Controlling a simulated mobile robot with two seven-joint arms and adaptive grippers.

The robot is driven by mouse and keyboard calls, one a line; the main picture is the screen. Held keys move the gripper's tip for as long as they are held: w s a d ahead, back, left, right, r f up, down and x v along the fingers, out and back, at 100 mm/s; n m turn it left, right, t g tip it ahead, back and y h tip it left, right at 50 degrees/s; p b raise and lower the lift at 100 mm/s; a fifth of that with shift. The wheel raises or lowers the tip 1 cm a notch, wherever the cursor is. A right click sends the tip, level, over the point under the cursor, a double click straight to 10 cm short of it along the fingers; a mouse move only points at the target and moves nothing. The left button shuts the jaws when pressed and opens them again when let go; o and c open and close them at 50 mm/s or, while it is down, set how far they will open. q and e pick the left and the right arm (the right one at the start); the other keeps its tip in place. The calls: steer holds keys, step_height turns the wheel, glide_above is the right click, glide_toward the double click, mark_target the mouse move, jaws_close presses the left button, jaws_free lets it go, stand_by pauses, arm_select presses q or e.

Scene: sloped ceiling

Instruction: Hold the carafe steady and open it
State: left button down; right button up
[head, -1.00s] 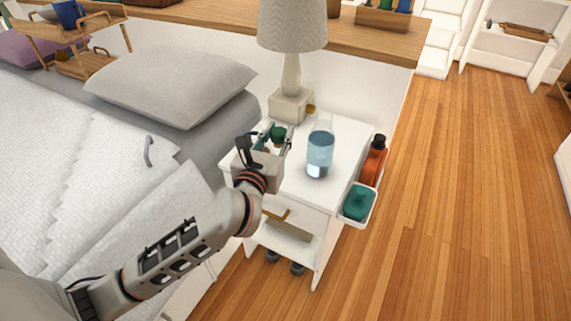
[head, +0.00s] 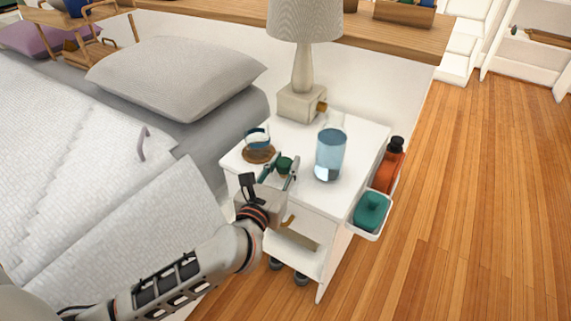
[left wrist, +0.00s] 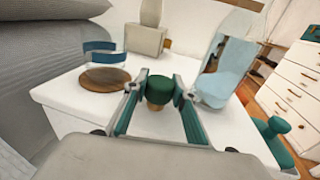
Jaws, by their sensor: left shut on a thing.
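The glass carafe (head: 331,150) stands upright on the white bedside table, holding blue-tinted liquid. No stopper shows in its neck. My left gripper (head: 283,168) is shut on a green-topped stopper (head: 285,164), in front and to the left of the carafe and apart from it. In the left wrist view the stopper (left wrist: 160,88) sits between the fingertips, with a cork-coloured lower end. The carafe (left wrist: 228,72) stands to its right there. My right gripper is not in view, and nothing visible grips the carafe.
A drinking glass (head: 257,138) stands on a round wooden coaster (head: 259,155) at the table's left. A lamp (head: 302,65) stands at the back. A side bin (head: 369,213) and orange bottle (head: 389,165) are at the right. The white tabletop (head: 350,177) has clear space near its front.

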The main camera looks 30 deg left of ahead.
arm_select(q)
steer(key=shift+f, duration=0.25)
steer(key=c, duration=1.6)
jaws_free()
steer(key=shift+r, duration=0.1)
steer(key=shift+c, duration=0.2)
